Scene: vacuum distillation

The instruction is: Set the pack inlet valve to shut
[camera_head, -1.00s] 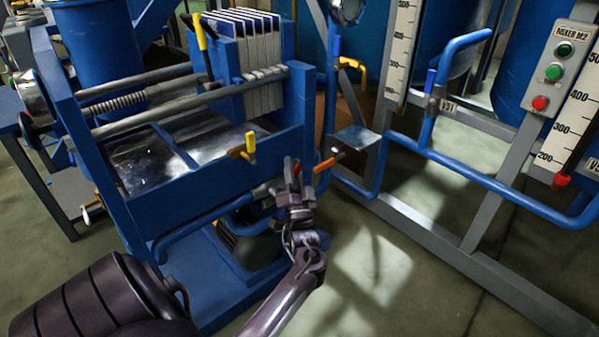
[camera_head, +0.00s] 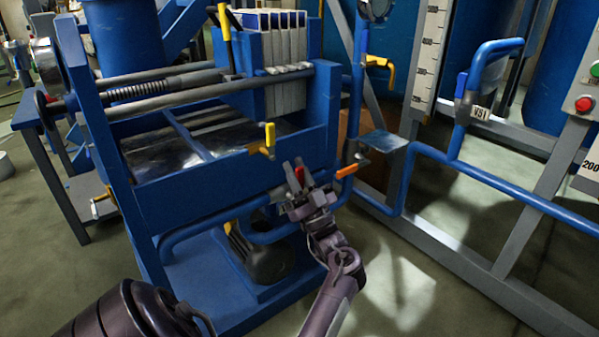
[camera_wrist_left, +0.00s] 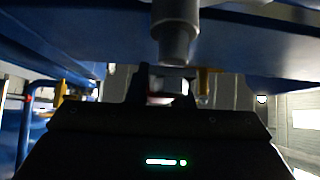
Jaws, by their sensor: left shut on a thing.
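My left gripper (camera_head: 299,182) is at the front right of the blue filter press (camera_head: 215,168), by the pipework under its trough. The valve body behind is mostly hidden by the gripper. In the left wrist view the fingers (camera_wrist_left: 162,88) close around a small pale and reddish thing, with a grey cylindrical fitting (camera_wrist_left: 174,32) just above. I cannot read a label naming the pack inlet valve. My right gripper is not in view.
An orange handle (camera_head: 346,171) is just right of the gripper, and a yellow-handled valve (camera_head: 268,140) is above left. Blue pipe (camera_head: 440,157) and a grey frame with the V51 tag (camera_head: 480,114) stand to the right. Open floor (camera_head: 400,290) lies at lower right.

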